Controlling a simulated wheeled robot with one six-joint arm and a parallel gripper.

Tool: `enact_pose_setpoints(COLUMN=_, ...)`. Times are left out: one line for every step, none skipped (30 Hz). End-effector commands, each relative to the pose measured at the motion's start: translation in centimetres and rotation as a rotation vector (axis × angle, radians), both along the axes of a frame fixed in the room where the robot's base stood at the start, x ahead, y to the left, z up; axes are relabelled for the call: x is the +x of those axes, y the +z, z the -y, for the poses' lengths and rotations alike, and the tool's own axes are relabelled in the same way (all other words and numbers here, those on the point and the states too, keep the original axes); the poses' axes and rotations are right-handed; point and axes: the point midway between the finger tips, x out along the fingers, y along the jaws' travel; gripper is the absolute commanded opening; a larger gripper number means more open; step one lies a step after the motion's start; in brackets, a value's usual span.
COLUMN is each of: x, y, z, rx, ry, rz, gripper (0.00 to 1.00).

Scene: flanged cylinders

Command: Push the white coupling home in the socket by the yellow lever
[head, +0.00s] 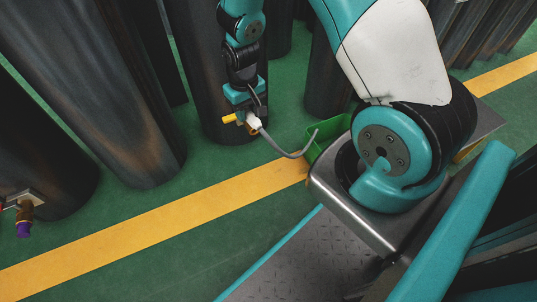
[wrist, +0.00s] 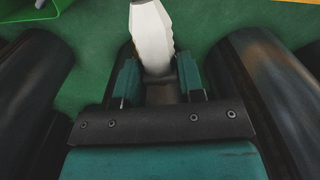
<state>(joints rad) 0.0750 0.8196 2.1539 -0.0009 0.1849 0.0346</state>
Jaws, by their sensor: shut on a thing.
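The white coupling (head: 254,123) is between the jaws of my gripper (head: 251,108), in front of a dark cylinder (head: 197,60). A grey hose (head: 275,146) hangs from it and curves to the right. The yellow lever (head: 229,118) sticks out just left of the coupling. The socket by it is mostly hidden behind my gripper and the coupling, so I cannot tell how deep the coupling sits. In the wrist view the coupling (wrist: 151,40) stands between the two teal fingers of my gripper (wrist: 158,78), which is shut on it.
A green bin (head: 327,138) stands right of the hose; it also shows in the wrist view (wrist: 28,18). Another fitting with a purple end (head: 25,222) is on a cylinder at far left. Large dark cylinders stand around. A yellow floor stripe (head: 150,223) crosses open green floor.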

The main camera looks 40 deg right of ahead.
Motion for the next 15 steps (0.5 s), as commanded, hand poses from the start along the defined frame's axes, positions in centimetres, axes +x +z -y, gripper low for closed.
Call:
enact_pose_setpoints(x=-0.7, y=-4.7, z=0.9, rx=0.001, ry=-0.032, rz=-0.012, gripper=0.10)
enact_pose_setpoints(x=-0.9, y=-6.3, z=1.4, rx=0.001, ry=-0.049, rz=-0.013, gripper=0.10)
enact_pose_setpoints(x=-1.3, y=-8.4, z=1.9, rx=0.001, ry=-0.068, rz=-0.015, gripper=0.10)
enact_pose_setpoints(x=-1.6, y=-9.8, z=2.2, rx=0.001, ry=-0.082, rz=-0.015, gripper=0.10)
enact_pose_setpoints(x=-1.9, y=-11.1, z=2.5, rx=0.001, ry=-0.094, rz=-0.016, gripper=0.10)
enact_pose_setpoints(x=-2.3, y=-12.7, z=2.8, rx=0.001, ry=-0.109, rz=-0.018, gripper=0.10)
enact_pose_setpoints(x=-2.6, y=-13.8, z=3.0, rx=0.002, ry=-0.120, rz=-0.018, gripper=0.10)
enact_pose_setpoints(x=-2.8, y=-14.7, z=3.1, rx=0.002, ry=-0.129, rz=-0.019, gripper=0.10)
enact_pose_setpoints(x=-3.1, y=-15.8, z=3.3, rx=0.002, ry=-0.139, rz=-0.019, gripper=0.10)
enact_pose_setpoints(x=-3.3, y=-16.4, z=3.4, rx=0.002, ry=-0.145, rz=-0.020, gripper=0.10)
enact_pose_setpoints(x=-3.5, y=-17.0, z=3.5, rx=0.002, ry=-0.150, rz=-0.020, gripper=0.10)
enact_pose_setpoints(x=-3.6, y=-17.5, z=3.6, rx=0.001, ry=-0.156, rz=-0.019, gripper=0.10)
enact_pose_setpoints(x=-3.7, y=-17.8, z=3.6, rx=0.001, ry=-0.159, rz=-0.019, gripper=0.10)
enact_pose_setpoints(x=-3.8, y=-18.0, z=3.6, rx=0.001, ry=-0.161, rz=-0.019, gripper=0.10)
enact_pose_setpoints(x=-3.7, y=-18.2, z=3.7, rx=0.001, ry=-0.163, rz=-0.018, gripper=0.10)
